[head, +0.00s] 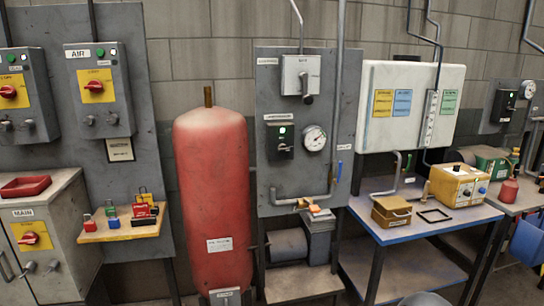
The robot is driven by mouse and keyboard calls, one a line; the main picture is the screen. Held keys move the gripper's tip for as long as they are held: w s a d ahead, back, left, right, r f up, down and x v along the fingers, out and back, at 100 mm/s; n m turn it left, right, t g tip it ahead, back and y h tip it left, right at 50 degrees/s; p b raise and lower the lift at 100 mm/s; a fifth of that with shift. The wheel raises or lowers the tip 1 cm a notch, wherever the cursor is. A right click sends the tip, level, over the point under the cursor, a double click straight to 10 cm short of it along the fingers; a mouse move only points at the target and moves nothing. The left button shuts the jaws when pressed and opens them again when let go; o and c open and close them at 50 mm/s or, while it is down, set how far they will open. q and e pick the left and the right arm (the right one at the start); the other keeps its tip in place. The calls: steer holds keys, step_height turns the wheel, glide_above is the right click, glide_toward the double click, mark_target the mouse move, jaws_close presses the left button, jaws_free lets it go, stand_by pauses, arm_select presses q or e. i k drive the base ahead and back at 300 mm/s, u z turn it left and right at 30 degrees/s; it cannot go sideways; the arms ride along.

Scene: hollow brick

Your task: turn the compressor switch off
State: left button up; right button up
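The compressor switch (280,142) is a small black box on the grey middle panel (268,90), under a small white label too small to read surely. A green light shows at its top, and a dark handle sits low on its front. A round white pressure gauge (314,138) is just right of it. A red tank (213,195) stands upright to the left of the panel. A grey box with a lever (300,75) is above the switch. Neither of my grippers shows in the head view.
Two grey switch boxes with red knobs (98,88) hang at left, above a shelf (120,229) of coloured padlocks. A blue bench (420,228) with a yellow box (459,185) stands at right. The space before the switch looks clear.

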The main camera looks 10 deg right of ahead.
mark_target(281, 148)
steer(key=z, duration=0.15)
steer(key=i, duration=0.9)
steer(key=u, duration=0.05)
